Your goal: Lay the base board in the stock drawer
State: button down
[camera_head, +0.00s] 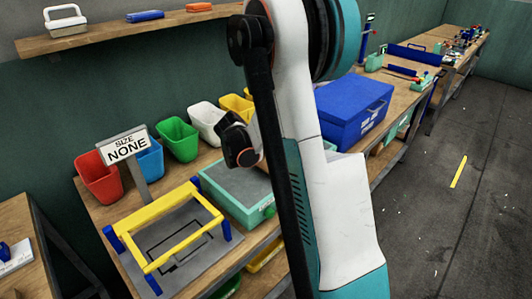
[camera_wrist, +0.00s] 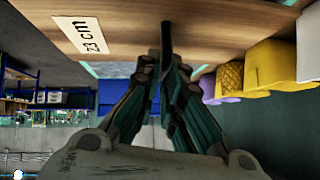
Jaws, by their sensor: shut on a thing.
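My gripper (camera_wrist: 165,55) is shut on a thin dark piece (camera_wrist: 167,37), seen nearly edge-on in the wrist view; I cannot tell whether it is the base board. In the head view my arm covers the fingertips and what they hold. A teal box with a grey top (camera_head: 232,184) and a green knob sits on the bench, partly behind my arm; I cannot tell whether it is the stock drawer. A flat grey board (camera_head: 222,226) with dark outlines lies left of it, under a yellow frame (camera_head: 163,217) with blue legs.
Red (camera_head: 98,178), blue, green and white bins line the bench's back, with yellow ones by my arm. A blue case (camera_head: 352,108) is right of my arm. The wrist view shows a "23 cm" label (camera_wrist: 83,35) on wood.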

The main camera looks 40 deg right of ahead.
notch_tip(320, 180, down, 2)
jog(key=shift+f, duration=0.15)
jog(key=c, duration=2.1)
grip_release()
jog(key=o, duration=0.4)
